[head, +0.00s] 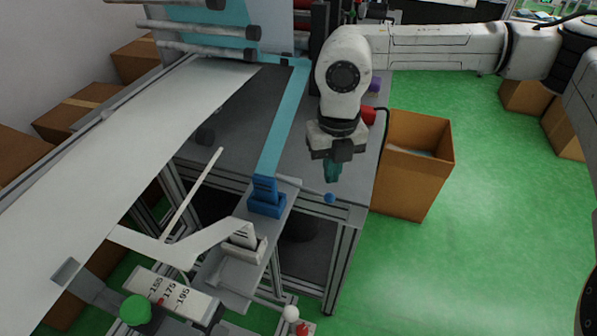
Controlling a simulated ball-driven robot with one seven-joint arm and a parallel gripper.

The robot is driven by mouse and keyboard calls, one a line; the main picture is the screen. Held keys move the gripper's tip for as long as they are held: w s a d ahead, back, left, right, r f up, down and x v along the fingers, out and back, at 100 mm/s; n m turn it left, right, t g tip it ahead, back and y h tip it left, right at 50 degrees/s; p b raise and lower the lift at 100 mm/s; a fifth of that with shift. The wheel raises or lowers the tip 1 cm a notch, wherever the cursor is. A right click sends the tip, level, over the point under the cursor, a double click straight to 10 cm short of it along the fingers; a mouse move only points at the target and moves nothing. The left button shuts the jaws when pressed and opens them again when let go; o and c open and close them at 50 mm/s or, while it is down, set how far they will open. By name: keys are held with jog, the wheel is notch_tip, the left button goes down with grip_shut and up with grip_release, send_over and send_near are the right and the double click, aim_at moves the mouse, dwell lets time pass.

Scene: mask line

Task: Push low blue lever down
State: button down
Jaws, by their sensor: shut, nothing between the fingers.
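The low blue lever shows as a small blue ball knob (330,198) on the end of a grey rod, at the front right corner of the grey machine table. My gripper (333,178) hangs from my white arm just above the blue knob, with its dark teal fingers pointing down. The fingers are close together and hold nothing. A small gap seems to show between fingertips and knob; I cannot tell the exact depth between them.
A blue block (266,198) with a teal strip stands left of the knob. A white web (130,140) runs down the left. An open cardboard box (415,165) stands right on the green floor. A white ball knob (291,313) and green button (135,309) are in front.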

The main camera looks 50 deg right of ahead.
notch_tip(320, 180, up, 6)
jog(key=shift+f+p, duration=0.1)
jog(key=shift+p, duration=1.05)
